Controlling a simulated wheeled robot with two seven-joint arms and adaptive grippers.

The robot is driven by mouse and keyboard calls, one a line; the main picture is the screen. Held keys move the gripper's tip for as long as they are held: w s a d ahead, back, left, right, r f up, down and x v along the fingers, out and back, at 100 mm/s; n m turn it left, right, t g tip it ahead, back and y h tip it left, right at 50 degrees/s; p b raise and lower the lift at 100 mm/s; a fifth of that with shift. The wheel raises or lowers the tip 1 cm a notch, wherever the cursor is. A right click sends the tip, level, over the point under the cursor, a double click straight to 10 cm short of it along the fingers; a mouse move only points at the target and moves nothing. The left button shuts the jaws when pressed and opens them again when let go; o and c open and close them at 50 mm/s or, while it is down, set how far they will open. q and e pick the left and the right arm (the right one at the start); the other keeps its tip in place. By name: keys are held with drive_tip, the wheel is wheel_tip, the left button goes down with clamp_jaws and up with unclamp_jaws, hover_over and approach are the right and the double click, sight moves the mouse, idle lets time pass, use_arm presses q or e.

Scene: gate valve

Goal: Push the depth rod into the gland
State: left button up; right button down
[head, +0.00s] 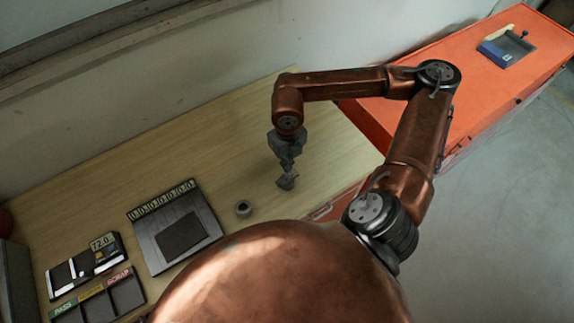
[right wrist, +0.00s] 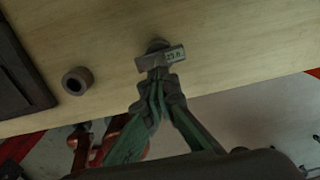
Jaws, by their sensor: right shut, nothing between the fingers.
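My right gripper (head: 286,166) points down over the wooden table with its fingers together and nothing between them. It also shows in the right wrist view (right wrist: 158,84). Just beyond the fingertips is a small grey piece (head: 287,182) with a crossbar and a pale number tag, also in the wrist view (right wrist: 160,59). The fingertips overlap its edge there; I cannot tell whether they touch. A short dark grey ring-like cylinder (head: 243,208) stands apart to its left, also in the wrist view (right wrist: 77,81). I cannot tell which parts are the depth rod and gland. My left gripper is out of view.
A grey board (head: 150,236) with a dark pad lies on the table (head: 235,140). Left of it are a tray marked 72.0 (head: 70,272) and compartment trays (head: 100,300) with coloured labels. An orange cabinet (head: 480,85) stands at right. The table behind the gripper is clear.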

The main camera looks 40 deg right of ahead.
idle(0.6)
drive_tip(key=shift+r+p, duration=1.1)
drive_tip(key=shift+r, duration=1.85)
